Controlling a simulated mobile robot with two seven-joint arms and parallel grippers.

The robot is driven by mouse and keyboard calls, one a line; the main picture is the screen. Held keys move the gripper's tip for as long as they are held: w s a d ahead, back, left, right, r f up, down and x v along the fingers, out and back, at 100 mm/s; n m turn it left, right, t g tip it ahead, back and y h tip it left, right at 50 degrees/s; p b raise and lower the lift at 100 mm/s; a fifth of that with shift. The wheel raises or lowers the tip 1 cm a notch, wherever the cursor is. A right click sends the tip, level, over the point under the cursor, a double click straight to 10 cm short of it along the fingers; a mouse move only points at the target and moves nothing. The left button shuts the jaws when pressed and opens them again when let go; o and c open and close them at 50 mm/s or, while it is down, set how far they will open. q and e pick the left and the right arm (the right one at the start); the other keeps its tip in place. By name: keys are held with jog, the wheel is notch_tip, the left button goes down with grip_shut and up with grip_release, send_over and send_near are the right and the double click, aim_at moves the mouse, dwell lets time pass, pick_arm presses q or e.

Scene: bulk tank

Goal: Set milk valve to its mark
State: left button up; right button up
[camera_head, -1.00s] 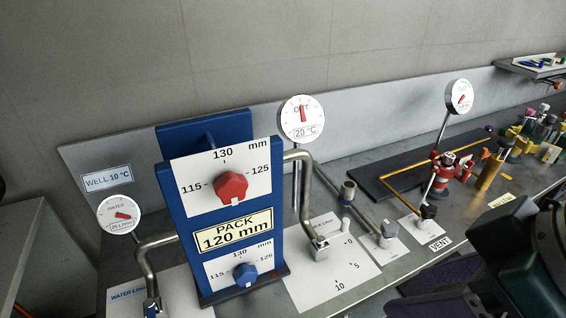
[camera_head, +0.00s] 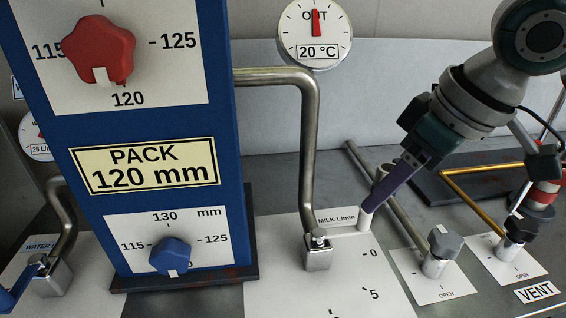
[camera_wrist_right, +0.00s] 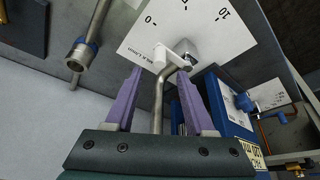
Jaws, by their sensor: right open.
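The milk valve (camera_head: 318,258) is a metal block at the foot of a bent steel pipe, on a white plate (camera_head: 345,290) marked MILK L/min. Its white lever (camera_head: 345,232) points right, on the far side of the 0; the 5 shows nearer the front. My right gripper (camera_head: 371,205) comes in from the upper right, its purple fingers at the lever's outer end and partly hiding it. In the right wrist view the gripper (camera_wrist_right: 160,73) is open, its fingers apart, with the white lever (camera_wrist_right: 172,54) just beyond the tips. Contact is unclear. My left gripper is out of view.
A blue panel (camera_head: 180,120) with red and blue knobs stands at left. The OUT gauge (camera_head: 315,33) has its needle upright. A grey-knobbed valve (camera_head: 440,245) and a black-knobbed VENT valve (camera_head: 515,235) stand at right. A steel pipe (camera_head: 400,210) runs behind the gripper.

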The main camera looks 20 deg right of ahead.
jog(key=b+x, duration=0.1)
jog(key=x, duration=0.5)
jog(key=shift+f, duration=0.1)
grip_shut()
dwell(1.2)
